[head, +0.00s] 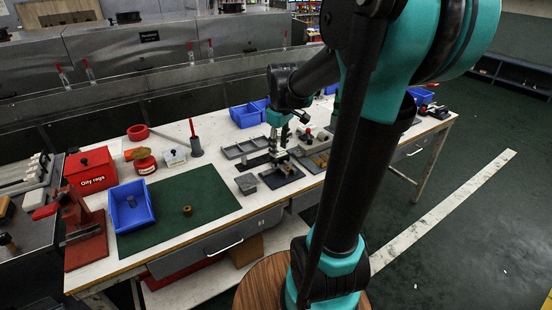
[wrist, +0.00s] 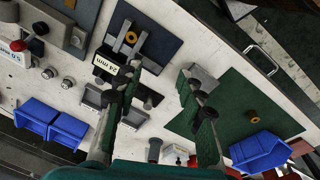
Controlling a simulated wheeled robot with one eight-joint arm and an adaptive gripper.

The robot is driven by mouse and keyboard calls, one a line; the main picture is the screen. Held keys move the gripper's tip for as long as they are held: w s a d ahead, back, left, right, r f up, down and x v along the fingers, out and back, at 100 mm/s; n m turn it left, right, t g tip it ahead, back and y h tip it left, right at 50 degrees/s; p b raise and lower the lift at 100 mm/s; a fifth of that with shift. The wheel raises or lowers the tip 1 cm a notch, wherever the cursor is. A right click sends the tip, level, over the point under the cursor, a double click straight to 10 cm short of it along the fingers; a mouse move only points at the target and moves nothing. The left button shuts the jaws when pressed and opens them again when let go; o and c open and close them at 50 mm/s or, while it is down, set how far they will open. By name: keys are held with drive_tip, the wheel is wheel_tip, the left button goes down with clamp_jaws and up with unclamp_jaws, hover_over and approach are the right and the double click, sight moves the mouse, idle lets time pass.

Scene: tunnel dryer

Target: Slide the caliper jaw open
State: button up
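A dark plate (wrist: 160,25) on the bench carries a grey forked piece (wrist: 138,46), probably the caliper jaws, with a brass ring (wrist: 130,38) at it and a white "24 mm" label (wrist: 112,66) beside it. In the head view the dark plate (head: 283,178) lies near the bench's front edge, right of the green mat. My gripper (wrist: 162,84) is open, its two fingers wide apart with nothing between them. In the head view my gripper (head: 277,148) points down above or just behind the plate. Its left finger partly covers the label area. I cannot tell whether it touches anything.
A grey block (head: 246,183) stands left of the plate, and a grey divided tray (head: 243,148) behind it. More blue bins (head: 247,115) and a red-knobbed fixture (head: 310,137) stand nearby.

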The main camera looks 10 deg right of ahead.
drive_tip(key=w+d+r+n+g, duration=0.1)
drive_tip(key=w+r+n+g, duration=0.1)
drive_tip(key=w+r+n, duration=0.45)
drive_tip(key=m, duration=0.2)
approach(280, 169)
drive_tip(key=shift+n, duration=0.25)
drive_tip(key=f, duration=0.2)
drive_tip(key=w+f, duration=0.1)
drive_tip(key=w+a+f, duration=0.1)
drive_tip(key=f, duration=0.1)
drive_tip(key=shift+f, duration=0.3)
drive_tip(key=shift+c, duration=0.6)
clamp_jaws()
